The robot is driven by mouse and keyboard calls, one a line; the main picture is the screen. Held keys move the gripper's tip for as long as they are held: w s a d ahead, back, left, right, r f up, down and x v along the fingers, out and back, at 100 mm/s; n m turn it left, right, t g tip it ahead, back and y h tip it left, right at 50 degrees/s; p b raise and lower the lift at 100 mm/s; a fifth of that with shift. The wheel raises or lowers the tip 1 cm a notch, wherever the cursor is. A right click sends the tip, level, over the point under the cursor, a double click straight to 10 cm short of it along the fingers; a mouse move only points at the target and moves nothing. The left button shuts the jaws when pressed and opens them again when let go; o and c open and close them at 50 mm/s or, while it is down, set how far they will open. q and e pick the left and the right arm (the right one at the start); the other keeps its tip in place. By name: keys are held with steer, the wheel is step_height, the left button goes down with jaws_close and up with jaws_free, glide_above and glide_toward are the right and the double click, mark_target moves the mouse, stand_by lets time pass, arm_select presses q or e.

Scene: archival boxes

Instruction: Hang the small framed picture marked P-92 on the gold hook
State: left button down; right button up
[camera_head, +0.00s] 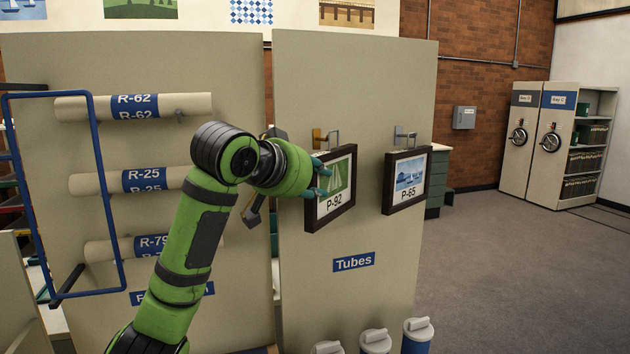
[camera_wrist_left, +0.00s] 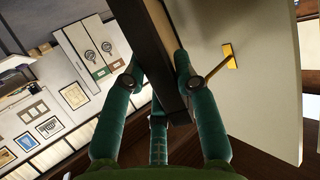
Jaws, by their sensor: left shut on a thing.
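The small framed picture P-92 (camera_head: 335,201), dark-framed with a green image, is upright and slightly tilted in the head view, close in front of the grey panel. My left gripper (camera_head: 318,178) is shut on its left edge. In the left wrist view, the dark frame (camera_wrist_left: 165,45) runs between the teal fingers (camera_wrist_left: 159,78). The gold hook (camera_head: 318,138) is just above the picture's top edge; it also shows in the left wrist view as a yellow plate (camera_wrist_left: 229,56) with a rod. A grey hanger loop is near the hook; I cannot tell whether it is over it. My right gripper is out of view.
Picture P-65 (camera_head: 409,181) hangs close to the right on a silver hook (camera_head: 404,135). A Tubes label (camera_head: 354,262) is on the panel below. Several white-capped tubes (camera_head: 375,339) stand at its foot. Rolls R-62 (camera_head: 185,106) and R-25 (camera_head: 108,182) are at left. The right floor is clear.

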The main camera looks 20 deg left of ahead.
arm_select(q)
steer(key=shift+r+p, duration=0.15)
steer(key=shift+p, duration=0.25)
stand_by(0.4)
steer(key=shift+w+a+p, duration=0.6)
steer(key=shift+w+p, duration=0.15)
steer(key=shift+w, duration=0.1)
steer(key=shift+w+a+p, duration=0.55)
steer(key=shift+w+p, duration=0.15)
steer(key=shift+w, duration=0.1)
stand_by(1.2)
steer(key=shift+w+a+r+p, duration=0.15)
steer(key=shift+a+p, duration=0.2)
steer(key=shift+p, duration=0.1)
stand_by(0.7)
steer(key=shift+a+f, duration=0.1)
steer(key=shift+f, duration=0.9)
stand_by(0.8)
